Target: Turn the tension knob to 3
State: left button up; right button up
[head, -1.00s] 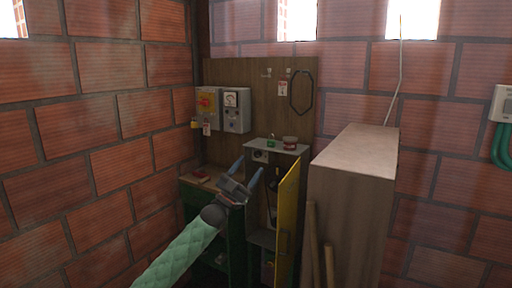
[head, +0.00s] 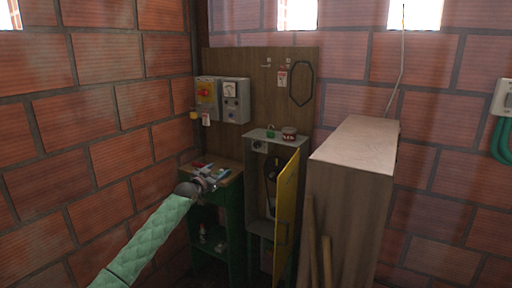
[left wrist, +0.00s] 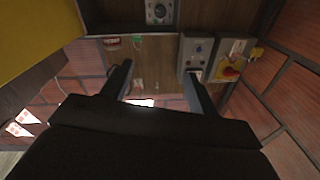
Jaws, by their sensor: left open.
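A small round dial, likely the tension knob (head: 260,147), is at the top of the open grey cabinet (head: 256,185). In the left wrist view a dark round knob on a light plate (left wrist: 158,12) shows at the top edge; its setting is too small to read. My left gripper (head: 214,173) is in front of the green bench, left of the cabinet, apart from the knob. In the left wrist view its two fingers (left wrist: 158,72) are spread with nothing between them. My right gripper is not in view.
The yellow cabinet door (head: 287,205) stands open on the right side. A tall wooden box (head: 350,200) is right of it. A green padlock (head: 270,132) and a red tin (head: 289,133) sit on the cabinet. Grey control boxes (head: 236,100) hang on the board.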

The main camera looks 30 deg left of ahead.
aim_at(257, 145)
jog(key=i, duration=0.95)
